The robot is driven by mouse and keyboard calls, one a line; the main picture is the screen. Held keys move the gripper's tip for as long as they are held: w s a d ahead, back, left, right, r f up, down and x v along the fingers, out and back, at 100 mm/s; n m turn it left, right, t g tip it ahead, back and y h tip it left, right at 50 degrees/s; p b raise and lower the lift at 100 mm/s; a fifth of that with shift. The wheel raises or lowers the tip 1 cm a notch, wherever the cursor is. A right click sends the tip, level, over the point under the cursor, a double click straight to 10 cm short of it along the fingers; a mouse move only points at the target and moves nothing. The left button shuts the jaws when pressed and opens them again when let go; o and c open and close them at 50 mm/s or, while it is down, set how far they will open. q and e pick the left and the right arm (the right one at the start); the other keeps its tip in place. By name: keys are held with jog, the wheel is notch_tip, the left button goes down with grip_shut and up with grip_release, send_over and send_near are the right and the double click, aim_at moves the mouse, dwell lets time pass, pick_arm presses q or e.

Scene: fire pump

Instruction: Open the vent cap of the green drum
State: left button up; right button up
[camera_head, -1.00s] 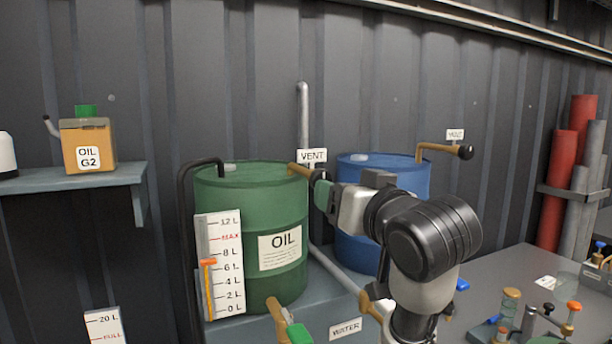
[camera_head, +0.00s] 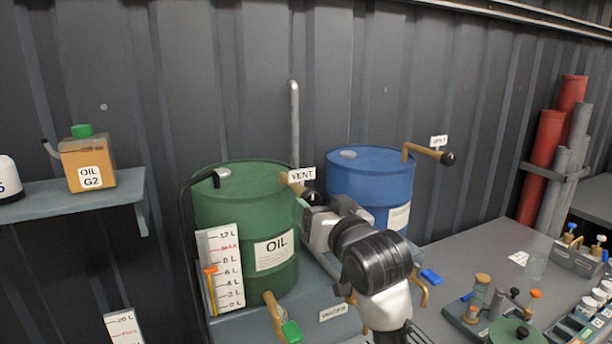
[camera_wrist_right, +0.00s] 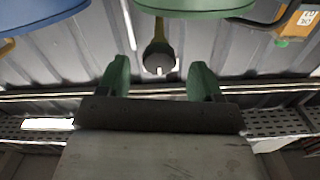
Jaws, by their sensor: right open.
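The green drum (camera_head: 232,205) marked OIL stands upright at the wall. A brass vent pipe (camera_head: 290,184) leaves its top right edge beside a VENT sign (camera_head: 302,174). The dark round vent cap (camera_head: 311,198) sits at the pipe's end. My right gripper (camera_head: 304,212) is at the cap, partly hidden by its own wrist. In the right wrist view the cap (camera_wrist_right: 158,57) shows centred between the two green fingers of the open gripper (camera_wrist_right: 159,78), apart from both; its depth between them is unclear. My left gripper is out of view.
A blue drum (camera_head: 370,178) with its own capped brass pipe (camera_head: 425,152) stands close to the right. A brass tap with green handle (camera_head: 291,331) is below the green drum. A level gauge (camera_head: 220,270) fronts it. A bench (camera_head: 470,250) with fittings is at right.

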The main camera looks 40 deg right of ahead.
aim_at(312, 203)
jog(key=p+x, duration=0.1)
jog(key=x, duration=0.4)
jog(key=shift+w+d, duration=0.15)
jog(key=shift+w, duration=0.1)
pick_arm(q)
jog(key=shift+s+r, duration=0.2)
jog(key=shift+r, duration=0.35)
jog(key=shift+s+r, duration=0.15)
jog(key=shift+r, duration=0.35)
pick_arm(e)
jog(key=shift+s, duration=0.1)
jog(key=shift+c, duration=0.5)
jog(key=c, duration=0.8)
jog(key=shift+c, duration=0.2)
